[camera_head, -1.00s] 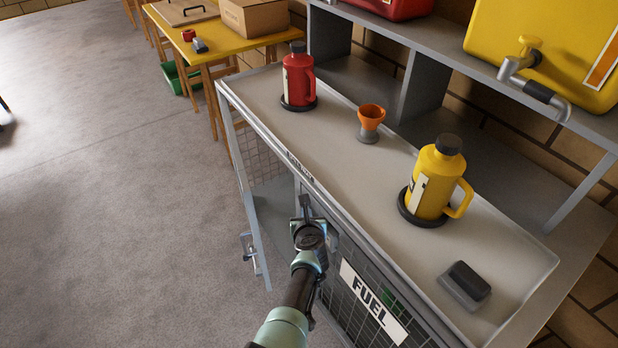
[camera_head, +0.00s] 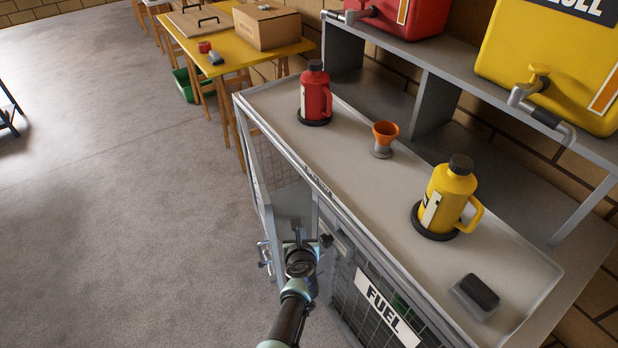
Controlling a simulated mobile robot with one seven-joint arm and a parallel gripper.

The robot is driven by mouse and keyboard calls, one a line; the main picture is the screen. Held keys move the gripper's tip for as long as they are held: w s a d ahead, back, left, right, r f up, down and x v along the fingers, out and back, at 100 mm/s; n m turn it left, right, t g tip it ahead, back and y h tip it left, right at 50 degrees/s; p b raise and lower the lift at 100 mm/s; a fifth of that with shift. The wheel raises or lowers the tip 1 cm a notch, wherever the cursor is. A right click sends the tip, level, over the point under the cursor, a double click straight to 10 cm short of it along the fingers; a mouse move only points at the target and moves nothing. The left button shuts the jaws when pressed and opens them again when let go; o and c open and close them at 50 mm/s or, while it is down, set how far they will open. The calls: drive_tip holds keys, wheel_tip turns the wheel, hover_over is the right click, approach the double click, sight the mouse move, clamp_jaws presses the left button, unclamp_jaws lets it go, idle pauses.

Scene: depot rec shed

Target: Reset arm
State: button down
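My gripper (camera_head: 311,240) is at the front of the fuel cabinet (camera_head: 345,240), below the counter's front edge. Its two dark fingers appear spread apart with nothing visible between them. It is beside the opening of the left door (camera_head: 256,185), a mesh door that stands swung outward. The right door with the FUEL sign (camera_head: 388,308) is closed. Whether a finger touches the cabinet cannot be told from this angle. The lower part of my arm runs out of the bottom of the picture.
On the counter (camera_head: 350,185) stand a red jug (camera_head: 316,95), an orange funnel (camera_head: 385,133), a yellow jug (camera_head: 449,200) and a dark block (camera_head: 477,294). Drums with taps sit on the shelf behind. A yellow table (camera_head: 228,65) stands at the back. The floor (camera_head: 110,200) at left is clear.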

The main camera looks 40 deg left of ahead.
drive_tip(key=s+a+r+p, duration=0.1)
drive_tip(key=s+r+p, duration=0.2)
drive_tip(key=s+p, duration=0.1)
drive_tip(key=shift+s+a, duration=0.35)
drive_tip(key=shift+s, duration=0.15)
drive_tip(key=shift+f, duration=0.1)
